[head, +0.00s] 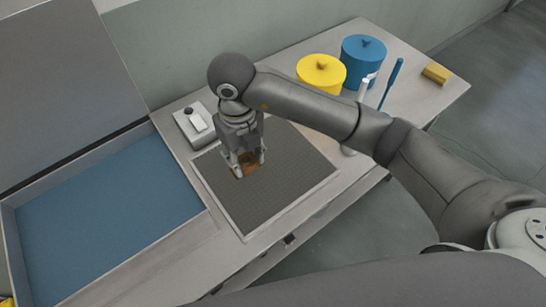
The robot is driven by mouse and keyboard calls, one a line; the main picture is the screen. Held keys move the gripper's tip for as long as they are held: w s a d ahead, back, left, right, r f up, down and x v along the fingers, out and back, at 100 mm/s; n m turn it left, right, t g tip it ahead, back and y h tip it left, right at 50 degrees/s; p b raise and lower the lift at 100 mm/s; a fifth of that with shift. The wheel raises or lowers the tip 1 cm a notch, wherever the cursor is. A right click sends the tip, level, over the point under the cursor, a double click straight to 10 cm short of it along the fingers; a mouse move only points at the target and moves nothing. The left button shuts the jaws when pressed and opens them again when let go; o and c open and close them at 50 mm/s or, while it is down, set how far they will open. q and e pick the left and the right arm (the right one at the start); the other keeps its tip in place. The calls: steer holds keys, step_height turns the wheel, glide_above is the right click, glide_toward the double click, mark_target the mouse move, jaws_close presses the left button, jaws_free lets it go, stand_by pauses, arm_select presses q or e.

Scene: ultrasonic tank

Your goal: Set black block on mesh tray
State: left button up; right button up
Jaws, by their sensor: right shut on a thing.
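The mesh tray (290,180) is a dark grey mesh panel with a pale rim on the table. My right gripper (250,165) points down over its upper left part. It is shut on an orange-brown thing (249,168), which shows between the fingertips, partly hidden by them. I cannot tell whether this thing touches the mesh. I can make out no black block in the head view. My left gripper is not in view.
A blue-floored tank (110,220) with a raised lid lies left of the tray. A white device (190,128) stands behind the tray. A yellow pot (320,72), a blue pot (363,58), a blue-handled tool (391,80) and a yellow block (436,74) stand at the right.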

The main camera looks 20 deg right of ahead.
steer(key=w+d+f+p, duration=0.2)
steer(key=d, duration=0.2)
glide_above(278, 166)
steer(key=a, duration=0.1)
steer(key=f, duration=0.4)
steer(key=shift+s+f+p, duration=0.2)
steer(key=shift+f+p, duration=0.1)
steer(key=shift+p, duration=0.1)
steer(key=shift+w+f, duration=0.1)
steer(key=shift+f, duration=0.15)
steer(key=f+p, duration=0.1)
steer(key=d+f, duration=0.1)
steer(key=shift+w+f+p, duration=0.15)
steer(key=shift+f+p, duration=0.25)
steer(key=shift+f, duration=0.4)
steer(key=shift+a+f, duration=0.1)
steer(key=shift+f, duration=0.1)
steer(key=shift+f, duration=0.1)
steer(key=o, duration=1.1)
steer(key=shift+o, duration=0.2)
